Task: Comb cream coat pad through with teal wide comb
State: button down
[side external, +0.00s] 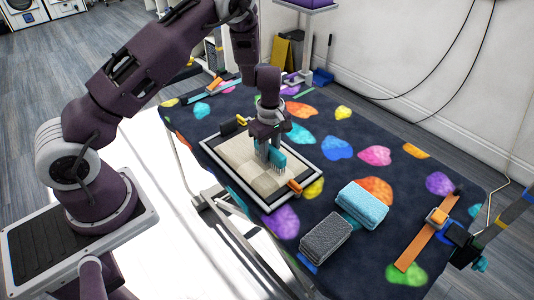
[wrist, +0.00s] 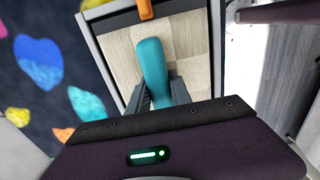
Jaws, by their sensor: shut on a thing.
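The cream coat pad (side external: 240,152) lies in a tray with a pale rim (side external: 238,192) on the dark patterned table. It also shows in the wrist view (wrist: 188,45), with patches of differing tone. My gripper (side external: 264,150) is over the pad and shut on the teal wide comb (side external: 277,158). In the wrist view the comb's teal handle (wrist: 152,65) stands between my two dark fingers (wrist: 160,95). The comb's teeth point down at the pad. I cannot tell whether they touch it.
An orange clamp (side external: 294,186) and a yellow-black clamp (side external: 232,126) sit at the tray's edges. An orange strap (side external: 428,242) lies at the table's right end. The table's far middle is clear.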

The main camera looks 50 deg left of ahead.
jog(key=shift+w, duration=0.1)
jog(key=w, duration=0.8)
notch_tip(320, 180, up, 8)
dwell(0.6)
